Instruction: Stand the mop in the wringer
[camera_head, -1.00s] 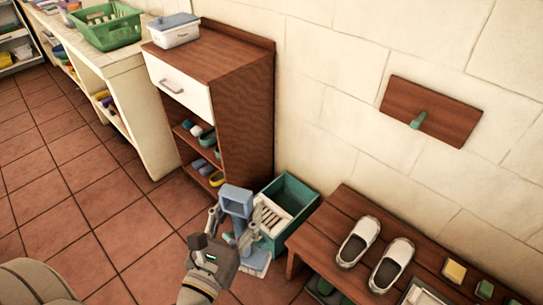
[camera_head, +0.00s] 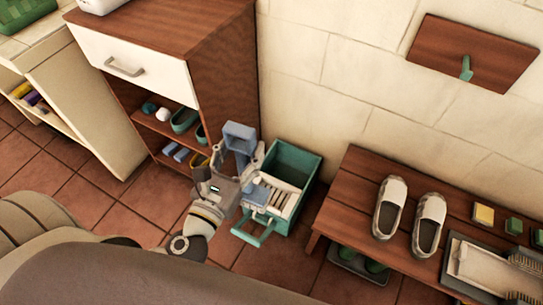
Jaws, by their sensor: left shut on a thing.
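The mop is a light blue tool with a square loop handle (camera_head: 240,135) at its top. My left gripper (camera_head: 241,162) is shut on the mop just below that loop. The mop's lower end shows only partly behind my fingers, at the near left side of the wringer. I cannot tell whether it touches the wringer. The wringer is a green box (camera_head: 303,170) with a pale slatted grate inside and a green bar on its near side. It stands on the tiled floor between the cabinet and the bench. My right gripper is not in view.
A brown cabinet (camera_head: 185,60) with a white drawer and open shelves stands left of the wringer. A wooden bench (camera_head: 345,205) with white shoes (camera_head: 428,222) is to the right. A wall board with a green hook (camera_head: 466,68) hangs above. Tiled floor is free in front.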

